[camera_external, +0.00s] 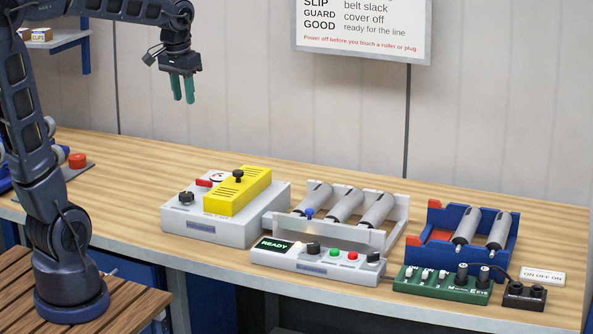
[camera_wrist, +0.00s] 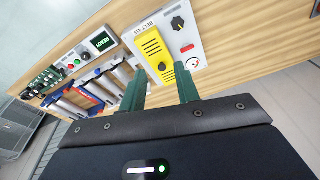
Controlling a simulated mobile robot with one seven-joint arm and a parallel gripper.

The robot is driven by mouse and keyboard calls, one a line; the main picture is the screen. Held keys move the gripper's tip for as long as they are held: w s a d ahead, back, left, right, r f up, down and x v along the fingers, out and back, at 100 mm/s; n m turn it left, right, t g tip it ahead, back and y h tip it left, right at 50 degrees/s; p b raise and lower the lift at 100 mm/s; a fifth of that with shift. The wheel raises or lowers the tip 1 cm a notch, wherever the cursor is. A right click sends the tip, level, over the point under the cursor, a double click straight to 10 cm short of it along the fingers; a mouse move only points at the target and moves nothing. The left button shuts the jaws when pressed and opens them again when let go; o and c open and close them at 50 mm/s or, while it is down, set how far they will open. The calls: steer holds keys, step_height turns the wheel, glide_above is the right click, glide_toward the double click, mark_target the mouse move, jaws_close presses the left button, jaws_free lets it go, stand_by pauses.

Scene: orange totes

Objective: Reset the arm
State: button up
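My gripper (camera_external: 183,97) hangs in the air at the upper left, fingers pointing down, well above the wooden bench. Its two green fingers are apart with nothing between them. In the wrist view my gripper (camera_wrist: 160,85) also shows both fingers apart and empty. My arm is raised and bent, on a base at the left.
The bench (camera_external: 130,165) carries a grey box with a yellow cover (camera_external: 238,190), a roller tray (camera_external: 345,240), a READY panel (camera_external: 320,262), a blue roller rack (camera_external: 460,232), a green board (camera_external: 440,285) and a black switch box (camera_external: 524,295). A red button (camera_external: 77,160) sits left.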

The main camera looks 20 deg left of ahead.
steer(key=s+a+f+n+t, duration=0.1)
steer(key=s+a+f, duration=0.1)
steer(key=s+a, duration=0.4)
steer(key=s+a+f+n+t, duration=0.1)
steer(key=s+a+f+n, duration=0.1)
steer(key=s+a, duration=0.5)
steer(key=shift+s+f+t, duration=0.4)
steer(key=shift+s+f, duration=0.2)
steer(key=shift+s, duration=0.4)
steer(key=shift+o, duration=0.2)
stand_by(0.9)
